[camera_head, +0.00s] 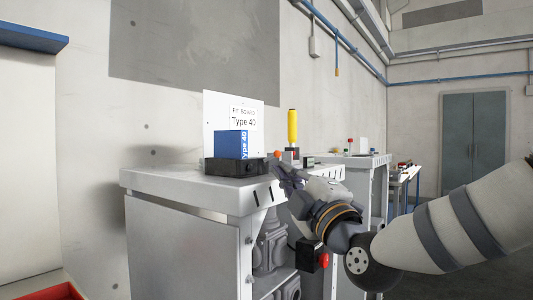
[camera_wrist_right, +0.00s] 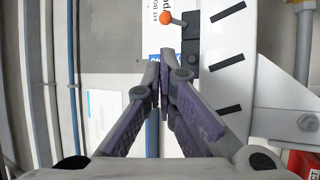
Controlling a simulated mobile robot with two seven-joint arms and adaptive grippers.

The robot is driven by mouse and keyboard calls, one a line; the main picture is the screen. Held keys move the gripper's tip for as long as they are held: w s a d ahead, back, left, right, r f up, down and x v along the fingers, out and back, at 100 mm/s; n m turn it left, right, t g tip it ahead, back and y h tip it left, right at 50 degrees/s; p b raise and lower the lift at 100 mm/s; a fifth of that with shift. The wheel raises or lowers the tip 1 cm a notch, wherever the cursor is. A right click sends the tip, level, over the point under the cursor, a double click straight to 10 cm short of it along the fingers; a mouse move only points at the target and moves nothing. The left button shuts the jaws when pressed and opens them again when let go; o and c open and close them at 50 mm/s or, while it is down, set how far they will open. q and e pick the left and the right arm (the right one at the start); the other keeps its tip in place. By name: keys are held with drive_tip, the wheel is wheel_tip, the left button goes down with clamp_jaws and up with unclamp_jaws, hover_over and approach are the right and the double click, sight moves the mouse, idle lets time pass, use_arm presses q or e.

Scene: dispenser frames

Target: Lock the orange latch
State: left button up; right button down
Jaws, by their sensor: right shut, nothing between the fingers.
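The orange latch shows as a small orange knob (camera_head: 277,154) behind the right end of the black holder (camera_head: 236,165) on the cabinet top. In the right wrist view the orange knob (camera_wrist_right: 166,18) sits on a short grey lever, just beyond my fingertips and apart from them. My right gripper (camera_head: 279,172) is shut and empty at the cabinet's right edge, close to the holder. Its fingers also meet in the right wrist view (camera_wrist_right: 164,58). My left gripper is not in view.
A white sign (camera_head: 247,111) stands behind the block. A yellow handle (camera_head: 293,127) rises right of the knob. The cabinet top (camera_head: 160,179) is bare at the left. A red button (camera_head: 323,260) is on the cabinet's side. A second cabinet (camera_head: 365,160) stands beyond.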

sight(272, 157)
drive_tip(key=x, duration=0.4)
drive_tip(key=b+x, duration=0.1)
drive_tip(key=x, duration=0.3)
drive_tip(key=shift+w+a, duration=0.25)
drive_tip(key=shift+w, duration=0.15)
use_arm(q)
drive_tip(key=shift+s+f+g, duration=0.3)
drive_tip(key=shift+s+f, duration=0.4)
use_arm(e)
drive_tip(key=shift+w+a+r, duration=0.1)
drive_tip(key=shift+w+r, duration=0.1)
drive_tip(key=shift+w, duration=0.05)
